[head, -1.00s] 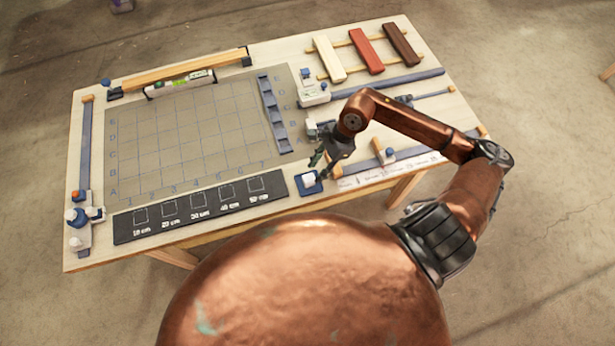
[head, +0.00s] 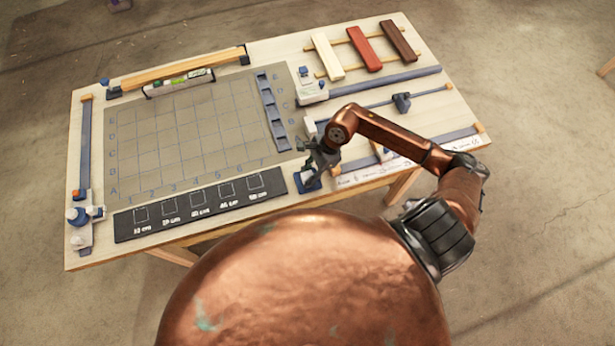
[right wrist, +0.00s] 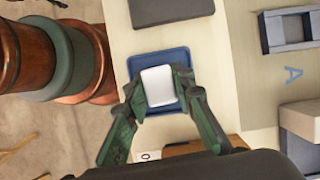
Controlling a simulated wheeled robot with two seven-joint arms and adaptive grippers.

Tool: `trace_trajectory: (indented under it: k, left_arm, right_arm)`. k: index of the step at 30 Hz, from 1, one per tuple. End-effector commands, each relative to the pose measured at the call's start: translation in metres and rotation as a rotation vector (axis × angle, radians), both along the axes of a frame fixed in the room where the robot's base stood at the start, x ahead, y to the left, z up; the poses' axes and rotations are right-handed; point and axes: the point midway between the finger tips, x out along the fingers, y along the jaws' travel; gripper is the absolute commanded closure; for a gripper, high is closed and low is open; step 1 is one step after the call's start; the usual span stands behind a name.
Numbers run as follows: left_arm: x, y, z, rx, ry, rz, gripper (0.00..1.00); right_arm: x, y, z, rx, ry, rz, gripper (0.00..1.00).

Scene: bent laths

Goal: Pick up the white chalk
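The white chalk (right wrist: 158,87) is a pale block over the small blue tray (right wrist: 137,63) in the right wrist view. My right gripper (right wrist: 160,88) has one dark green finger against each side of it, and it looks shut on the chalk. In the head view my right gripper (head: 318,160) is down at the blue tray (head: 307,183) by the table's front edge and hides the chalk. I cannot tell if the chalk still touches the tray. My left gripper is not in view.
A black strip with marked squares (head: 200,207) lies left of the tray. The grey gridded board (head: 185,130) is beyond it. Blue rails (head: 385,82) and three coloured laths (head: 366,48) are on the right part of the table.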

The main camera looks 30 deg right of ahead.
Motion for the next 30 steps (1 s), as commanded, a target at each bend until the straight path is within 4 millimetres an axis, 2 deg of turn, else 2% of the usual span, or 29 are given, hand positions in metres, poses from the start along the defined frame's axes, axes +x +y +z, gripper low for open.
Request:
trace_trajectory:
  k: [8, 20, 23, 26, 30]
  left_arm:
    - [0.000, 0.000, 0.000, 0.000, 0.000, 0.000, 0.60]
    - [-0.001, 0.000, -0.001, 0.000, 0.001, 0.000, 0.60]
    - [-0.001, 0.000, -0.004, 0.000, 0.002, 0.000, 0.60]
    - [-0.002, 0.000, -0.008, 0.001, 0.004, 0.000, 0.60]
    - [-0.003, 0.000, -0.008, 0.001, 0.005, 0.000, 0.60]
  right_arm:
    - [0.000, 0.000, 0.000, 0.000, 0.000, 0.000, 1.00]
    - [0.001, -0.001, 0.005, -0.001, -0.002, 0.001, 1.00]
    - [0.001, -0.001, 0.015, -0.001, -0.003, 0.002, 1.00]
    - [0.002, -0.001, 0.033, -0.003, -0.006, 0.003, 1.00]
    - [-0.027, 0.008, 0.064, -0.004, -0.005, 0.005, 1.00]
